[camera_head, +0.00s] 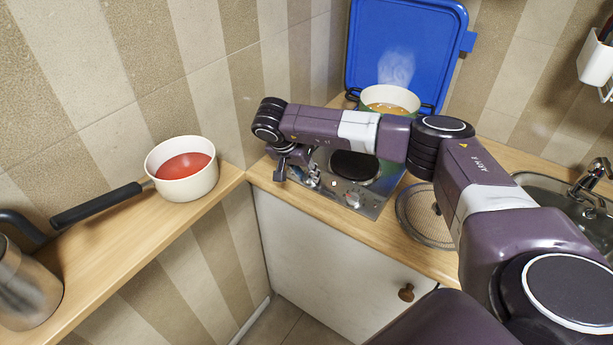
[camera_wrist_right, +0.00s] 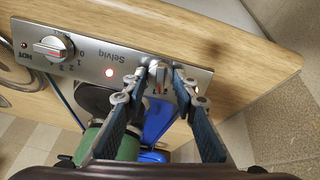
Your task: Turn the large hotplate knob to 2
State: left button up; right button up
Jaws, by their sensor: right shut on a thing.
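My right gripper (camera_head: 312,180) is at the left end of the panel. In the right wrist view, the fingers (camera_wrist_right: 164,76) are shut on one knob (camera_wrist_right: 159,80); its scale is mostly hidden. The other knob (camera_head: 353,198), also in the right wrist view (camera_wrist_right: 53,48), is free, with 0, 1, 2, 3 and HOT marked around it. A black hotplate (camera_head: 354,166) shows bare below my arm. My left gripper is not in view.
A steaming green pot (camera_head: 389,100) stands at the back, before an upright blue panel (camera_head: 405,45). A round mesh (camera_head: 428,215) lies right of the hob. A saucepan (camera_head: 182,168) stands on the left shelf.

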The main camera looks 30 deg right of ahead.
jog(key=shift+w+n, duration=0.1)
jog(key=shift+n, duration=1.4)
jog(key=o, duration=1.2)
jog(key=shift+a, duration=0.1)
jog(key=shift+c, duration=0.2)
jog(key=v, duration=1.2)
jog(key=shift+b, duration=0.3)
